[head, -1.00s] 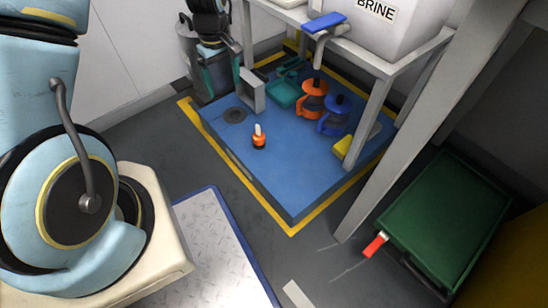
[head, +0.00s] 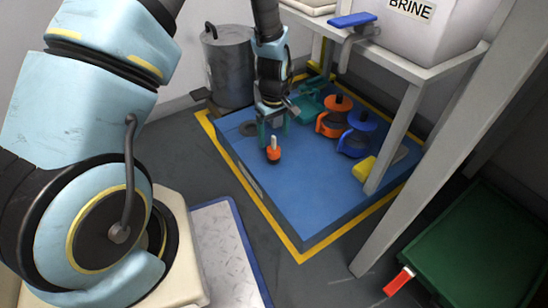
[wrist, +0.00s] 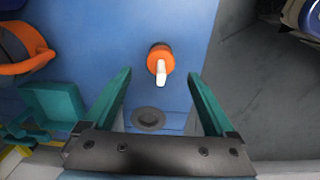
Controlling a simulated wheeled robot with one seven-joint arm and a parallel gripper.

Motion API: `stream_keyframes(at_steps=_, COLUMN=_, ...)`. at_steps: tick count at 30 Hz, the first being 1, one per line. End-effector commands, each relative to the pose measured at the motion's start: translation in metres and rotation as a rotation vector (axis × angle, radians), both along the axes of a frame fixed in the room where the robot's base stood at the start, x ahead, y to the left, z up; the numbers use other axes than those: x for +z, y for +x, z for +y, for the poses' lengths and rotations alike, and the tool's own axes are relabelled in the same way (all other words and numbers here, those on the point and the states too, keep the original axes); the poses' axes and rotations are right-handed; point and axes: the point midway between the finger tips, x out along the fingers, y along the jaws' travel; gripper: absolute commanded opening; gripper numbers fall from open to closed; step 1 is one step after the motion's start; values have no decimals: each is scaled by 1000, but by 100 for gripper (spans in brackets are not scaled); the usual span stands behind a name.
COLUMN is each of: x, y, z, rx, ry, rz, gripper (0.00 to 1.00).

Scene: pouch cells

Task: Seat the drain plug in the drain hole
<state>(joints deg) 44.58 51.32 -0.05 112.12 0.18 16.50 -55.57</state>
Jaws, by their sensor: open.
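The drain plug (head: 274,154) is a small orange piece with a white upright stem. It stands on the blue floor panel (head: 300,195). The wrist view shows the plug (wrist: 159,54) ahead of the fingertips, roughly centred between them. The drain hole (head: 249,129) is a dark round fitting in the panel, to the plug's upper left in the head view. The wrist view shows the drain hole (wrist: 148,119) between my fingers, uncovered. My gripper (head: 274,137) has teal fingers and is open and empty, close to the plug; its fingers (wrist: 160,76) are spread wide.
Orange (head: 334,117) and blue (head: 357,135) jug-like items, teal items (head: 307,107) and a yellow block (head: 364,169) stand on the panel's right side. A grey rack leg (head: 394,140) rises beside them. A metal drum (head: 228,68) stands behind. The panel's front is clear.

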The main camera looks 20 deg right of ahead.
Motion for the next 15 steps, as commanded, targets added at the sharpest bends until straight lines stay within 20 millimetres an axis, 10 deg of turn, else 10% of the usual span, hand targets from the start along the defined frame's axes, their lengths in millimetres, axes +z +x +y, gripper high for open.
stream_keyframes(at_steps=15, x=-46, y=-1, z=0, rx=0, ry=0, rz=1, gripper=90)
